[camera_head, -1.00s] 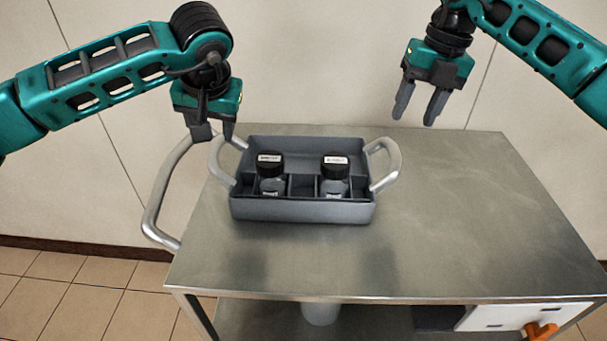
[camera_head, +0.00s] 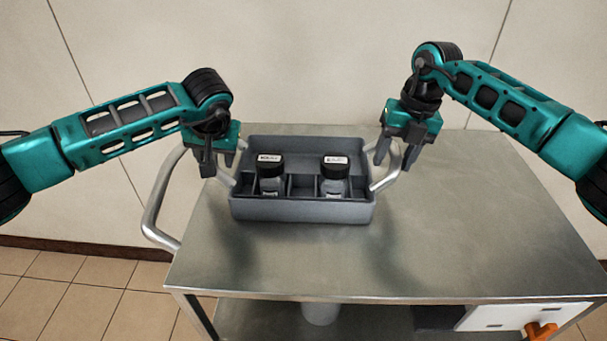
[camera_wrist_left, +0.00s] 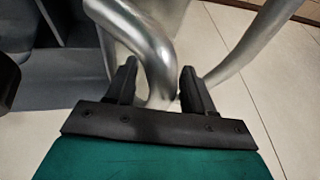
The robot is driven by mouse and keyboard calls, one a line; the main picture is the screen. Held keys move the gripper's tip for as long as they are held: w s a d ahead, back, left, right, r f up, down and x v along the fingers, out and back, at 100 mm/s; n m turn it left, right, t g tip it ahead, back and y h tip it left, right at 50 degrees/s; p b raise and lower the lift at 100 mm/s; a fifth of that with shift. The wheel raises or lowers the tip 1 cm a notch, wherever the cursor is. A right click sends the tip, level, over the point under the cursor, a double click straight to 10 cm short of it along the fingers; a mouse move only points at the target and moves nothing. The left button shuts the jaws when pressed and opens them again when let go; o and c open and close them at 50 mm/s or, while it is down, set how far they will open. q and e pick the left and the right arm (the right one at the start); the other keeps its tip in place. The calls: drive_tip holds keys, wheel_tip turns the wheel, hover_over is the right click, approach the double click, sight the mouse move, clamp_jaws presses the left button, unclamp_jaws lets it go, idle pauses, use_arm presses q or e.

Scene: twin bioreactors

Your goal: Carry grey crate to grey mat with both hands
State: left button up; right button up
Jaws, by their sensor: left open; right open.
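The grey crate (camera_head: 300,210) stands on the metal cart top. It has compartments, a silver handle on each side, and two dark bottles with black caps, the left bottle (camera_head: 270,175) and the right bottle (camera_head: 335,178). My left gripper (camera_head: 218,168) is at the crate's left handle. In the left wrist view the handle (camera_wrist_left: 157,60) passes between the open fingers of my left gripper (camera_wrist_left: 158,85). My right gripper (camera_head: 393,160) is open at the right handle (camera_head: 386,176), with its fingers about the handle's top. The grey mat is not visible.
The cart top (camera_head: 470,220) is clear to the right and in front of the crate. The cart's push bar (camera_head: 155,205) curves out at the left, close to my left gripper. A white box with an orange part (camera_head: 540,330) is on the lower shelf.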

use_arm(q)
clamp_jaws()
use_arm(e)
clamp_jaws()
use_arm(q)
drive_tip(key=shift+r, duration=0.1)
use_arm(e)
drive_tip(key=shift+r, duration=0.1)
